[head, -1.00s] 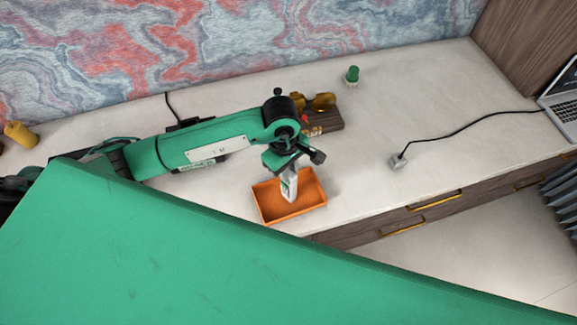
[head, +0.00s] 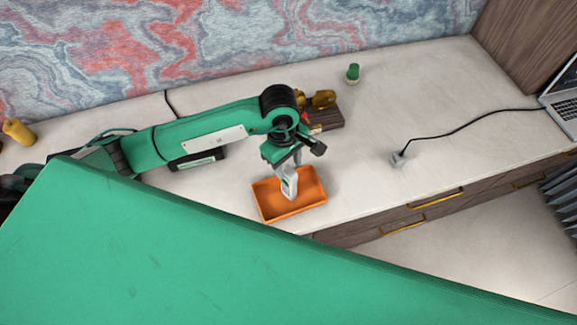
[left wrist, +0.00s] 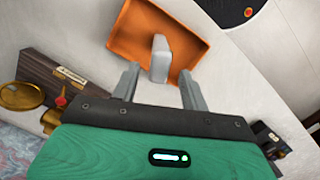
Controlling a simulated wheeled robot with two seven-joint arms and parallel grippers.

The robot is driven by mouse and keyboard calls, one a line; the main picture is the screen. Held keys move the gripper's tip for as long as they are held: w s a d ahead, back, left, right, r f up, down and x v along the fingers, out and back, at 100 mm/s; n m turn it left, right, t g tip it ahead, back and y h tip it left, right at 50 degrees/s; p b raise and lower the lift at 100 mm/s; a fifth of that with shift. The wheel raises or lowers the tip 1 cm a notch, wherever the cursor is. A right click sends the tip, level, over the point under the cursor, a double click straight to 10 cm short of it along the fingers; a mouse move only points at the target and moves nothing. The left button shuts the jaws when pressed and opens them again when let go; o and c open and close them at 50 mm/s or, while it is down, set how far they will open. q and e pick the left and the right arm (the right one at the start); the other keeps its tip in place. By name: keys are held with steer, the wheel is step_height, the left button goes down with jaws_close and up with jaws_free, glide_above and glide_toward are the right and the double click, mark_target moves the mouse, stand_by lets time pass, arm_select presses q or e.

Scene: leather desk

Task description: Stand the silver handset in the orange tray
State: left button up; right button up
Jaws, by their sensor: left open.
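The silver handset (head: 289,184) stands roughly upright in the orange tray (head: 313,201) on the desk. In the left wrist view the pale handset (left wrist: 160,58) rises from the floor of the tray (left wrist: 128,45), just beyond my fingertips. My left gripper (head: 287,168) points down over the tray. Its two grey fingers (left wrist: 158,76) are apart, one on either side of the handset's near end, with gaps visible. The handset's lower end is hard to make out. My right gripper is not in view.
A dark wooden block (head: 328,119) with brassy parts lies behind the tray. A green-topped item (head: 352,74) stands farther back. The desk between is clear.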

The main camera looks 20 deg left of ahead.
arm_select(q)
step_height(320, 180, up, 10)
steer(key=a+b, duration=0.1)
steer(key=b, duration=0.2)
steer(key=shift+w, duration=0.3)
